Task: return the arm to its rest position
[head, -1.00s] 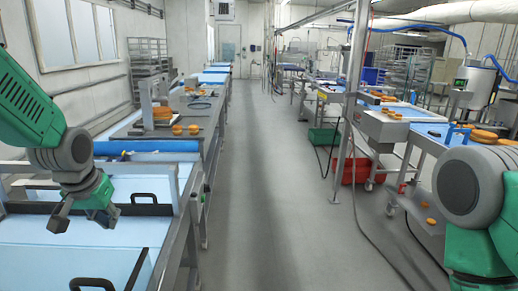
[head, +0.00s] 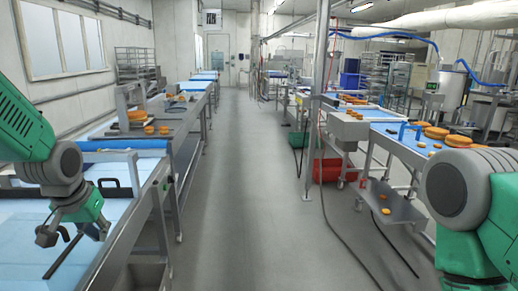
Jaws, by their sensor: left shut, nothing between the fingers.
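My left arm comes in from the left, with its green and grey gripper (head: 62,240) hanging over the blue conveyor surface (head: 25,262). The left gripper is shut, with nothing in it. A dark bar lies on the blue surface just below and beside the fingers. My right arm shows as a green and grey link at the right edge. Its gripper is outside the view.
Conveyor tables run along the left, with orange rounds (head: 150,129) further back. On the right stand a table with more rounds (head: 436,133), a red crate (head: 330,170) and a metal post (head: 316,100). The middle aisle floor (head: 235,200) is clear.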

